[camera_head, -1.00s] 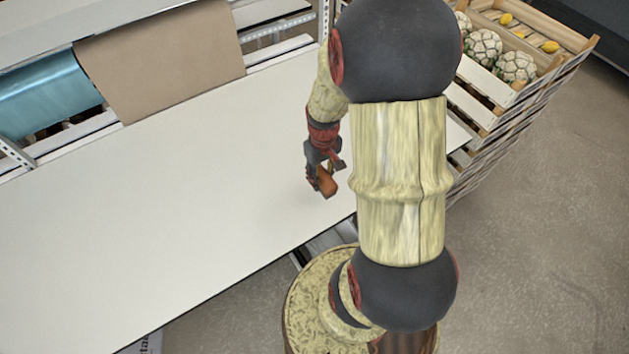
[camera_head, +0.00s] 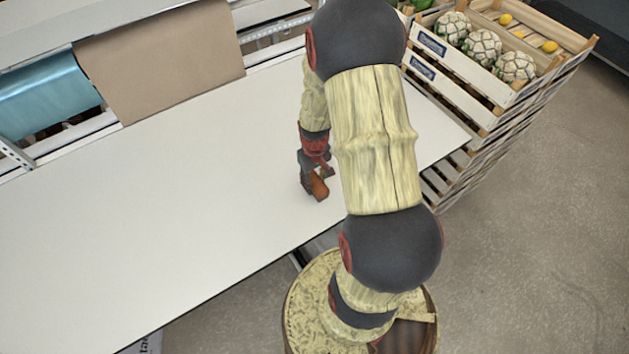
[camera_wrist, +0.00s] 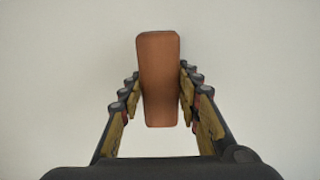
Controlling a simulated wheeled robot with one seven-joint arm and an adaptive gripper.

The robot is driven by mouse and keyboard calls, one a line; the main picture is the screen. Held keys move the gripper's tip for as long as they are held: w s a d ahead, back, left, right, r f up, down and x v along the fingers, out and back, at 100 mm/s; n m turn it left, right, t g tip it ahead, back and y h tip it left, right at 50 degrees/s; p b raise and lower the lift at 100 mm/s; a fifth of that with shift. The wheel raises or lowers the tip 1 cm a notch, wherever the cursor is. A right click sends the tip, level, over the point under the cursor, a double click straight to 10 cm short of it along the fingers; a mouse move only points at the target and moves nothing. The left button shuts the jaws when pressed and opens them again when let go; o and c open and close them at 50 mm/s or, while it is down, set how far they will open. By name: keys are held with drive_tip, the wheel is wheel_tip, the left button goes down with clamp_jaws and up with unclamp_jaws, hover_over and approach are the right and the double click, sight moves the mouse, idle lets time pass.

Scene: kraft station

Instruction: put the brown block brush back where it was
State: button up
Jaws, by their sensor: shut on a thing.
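The brown block brush (camera_head: 319,188) is held in my gripper (camera_head: 314,180) over the right part of the white table (camera_head: 180,200). In the wrist view the brush (camera_wrist: 158,80) stands lengthwise between the two fingers of my gripper (camera_wrist: 160,95), with a finger on each side. Its plain brown top faces the camera, and the bristles are hidden. I cannot tell whether the brush touches the table or hangs just above it.
Wooden crates (camera_head: 455,80) with cauliflowers (camera_head: 482,47) and yellow fruit stand beyond the table's right end. Brown paper (camera_head: 165,60) and a blue sheet (camera_head: 45,92) hang along the back. The table's left and middle are bare.

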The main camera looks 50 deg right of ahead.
sight(314, 179)
drive_tip(key=shift+f, duration=0.15)
drive_tip(key=o, duration=1.1)
wheel_tip(314, 179, up, 12)
drive_tip(key=w+a+r+n+t, duration=0.1)
drive_tip(key=w+a+r+t, duration=0.1)
drive_tip(key=a+r, duration=0.9)
drive_tip(key=s+a+r+n+t, duration=0.1)
drive_tip(key=s+a+r+t, duration=0.2)
drive_tip(key=s+a+r, duration=0.6)
wheel_tip(314, 179, up, 5)
drive_tip(key=a, duration=0.2)
drive_tip(key=shift+s+a+f+n+t, duration=0.15)
drive_tip(key=shift+s+a+n+t, duration=0.15)
drive_tip(key=shift+a, duration=0.05)
